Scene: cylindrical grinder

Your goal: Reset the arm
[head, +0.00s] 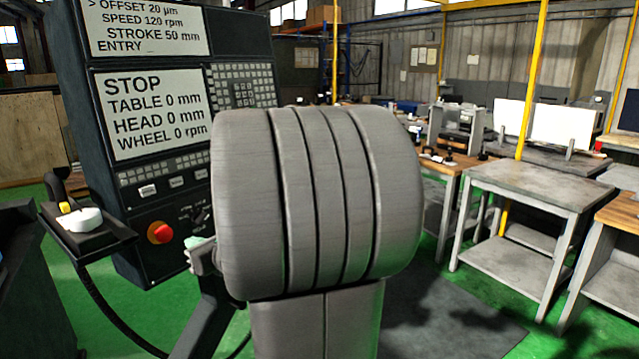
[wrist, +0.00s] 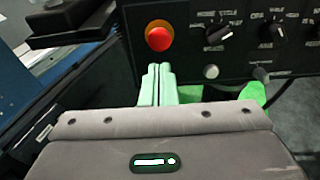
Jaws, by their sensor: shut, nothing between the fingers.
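My gripper (wrist: 158,68) shows in the wrist view with its two pale green fingers together and nothing between them. The fingertips point at the grinder's control panel (wrist: 205,75), just below the red stop button (wrist: 159,36) in the picture. I cannot tell how far they are from the panel, but I see no contact with the button. In the head view a little of the pale gripper (head: 200,250) shows at the left edge of my large grey arm link, which hides part of the panel's lower right. The red button (head: 160,233) is visible to its left.
The panel's lower screen (head: 152,115) reads STOP with zero values. A small side shelf (head: 85,240) holding a white object juts out left of the panel. A grey table (head: 540,183) stands at the right. Green floor (head: 490,265) shows between my arm and that table.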

